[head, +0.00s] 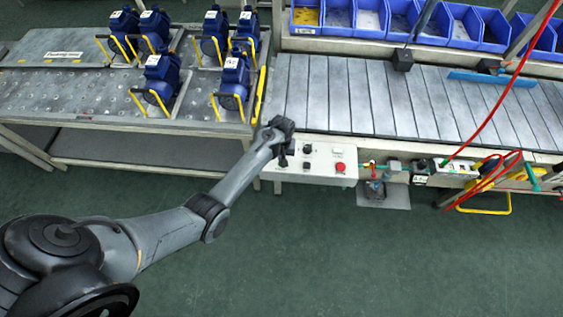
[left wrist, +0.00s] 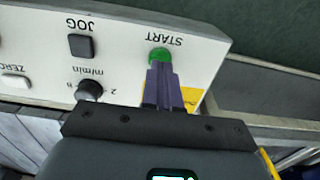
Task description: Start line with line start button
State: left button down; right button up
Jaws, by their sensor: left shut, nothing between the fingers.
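The line start button is a green round button (left wrist: 158,53) under the label START on the white control panel (left wrist: 120,30). My left gripper (left wrist: 161,68) is shut and empty, its fingertips right at the button and overlapping its edge in the left wrist view. I cannot tell whether they press it or only hover close. In the head view my left gripper (head: 283,160) is over the left end of the panel (head: 320,172) and hides the green button. My right gripper is not in view.
The panel also carries a black JOG button (left wrist: 80,46), a black speed knob (left wrist: 89,90), a ZERO button (left wrist: 16,82) and a red button (head: 340,167). The slatted conveyor (head: 380,100) lies behind it. Blue pumps (head: 162,75) stand on the left table.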

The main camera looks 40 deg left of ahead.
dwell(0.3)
pick_arm(q)
jog(key=shift+f+b, duration=0.65)
jog(key=shift+f, duration=0.4)
notch_tip(320, 180, up, 4)
jog(key=p, duration=0.4)
jog(key=shift+p, duration=0.3)
jog(key=shift+f, duration=0.1)
